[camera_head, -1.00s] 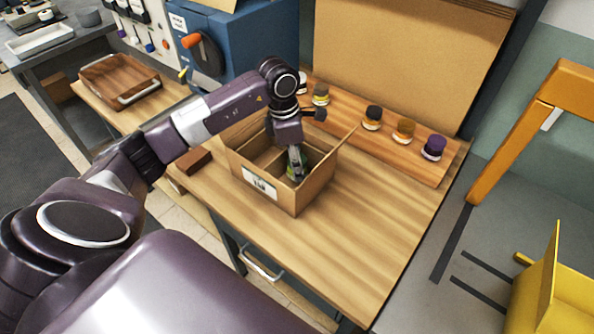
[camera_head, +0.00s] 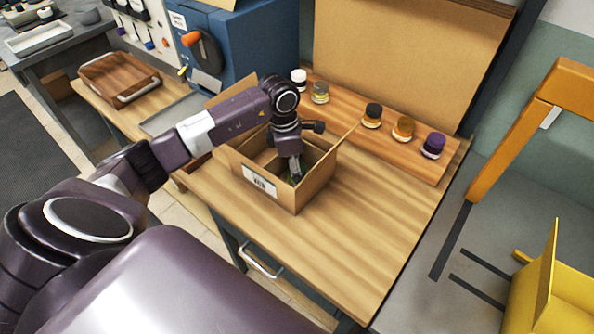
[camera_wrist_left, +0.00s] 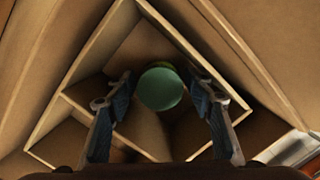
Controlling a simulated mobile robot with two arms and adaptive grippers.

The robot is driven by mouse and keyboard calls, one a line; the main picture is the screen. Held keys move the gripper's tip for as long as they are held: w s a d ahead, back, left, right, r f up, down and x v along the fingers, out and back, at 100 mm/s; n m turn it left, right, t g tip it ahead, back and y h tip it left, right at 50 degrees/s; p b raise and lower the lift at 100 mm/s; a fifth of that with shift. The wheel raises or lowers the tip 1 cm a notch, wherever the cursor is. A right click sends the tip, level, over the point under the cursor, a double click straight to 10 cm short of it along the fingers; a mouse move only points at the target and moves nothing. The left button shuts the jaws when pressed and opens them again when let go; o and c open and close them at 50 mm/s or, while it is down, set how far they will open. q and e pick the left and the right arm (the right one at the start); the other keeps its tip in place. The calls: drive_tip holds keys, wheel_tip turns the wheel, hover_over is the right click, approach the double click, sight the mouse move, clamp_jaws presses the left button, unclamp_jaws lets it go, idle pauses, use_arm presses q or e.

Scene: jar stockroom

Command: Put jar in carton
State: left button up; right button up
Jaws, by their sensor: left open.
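The open cardboard carton (camera_head: 268,184) stands on the wooden bench with its flaps up. Dividers split its inside into compartments, as the left wrist view shows (camera_wrist_left: 150,18). A jar with a green lid (camera_wrist_left: 160,90) stands in one compartment; only a bit of green shows in the head view. My left gripper (camera_head: 296,170) reaches down into the carton from above. In the left wrist view its fingers (camera_wrist_left: 160,86) are spread on either side of the lid, with gaps visible. The jar's lower part is hidden. My right gripper is not in view.
Several jars stand on a raised board behind the carton, including a white-lidded one (camera_head: 299,79), an amber one (camera_head: 403,128) and a purple one (camera_head: 433,146). A wooden tray (camera_head: 118,80) is at the left. The bench's front right (camera_head: 355,230) is clear.

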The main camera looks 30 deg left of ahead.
use_arm(q)
drive_tip(key=shift+r, duration=0.2)
drive_tip(key=shift+a+r, duration=0.1)
drive_tip(key=shift+r, duration=0.25)
drive_tip(key=r, duration=0.3)
drive_tip(key=r+b, duration=0.1)
drive_tip(key=r, duration=0.3)
drive_tip(key=s+a+r+b, duration=0.1)
drive_tip(key=r, duration=0.2)
drive_tip(key=shift+a+r, duration=0.1)
drive_tip(key=shift+r, duration=0.45)
drive_tip(key=shift+s, duration=0.1)
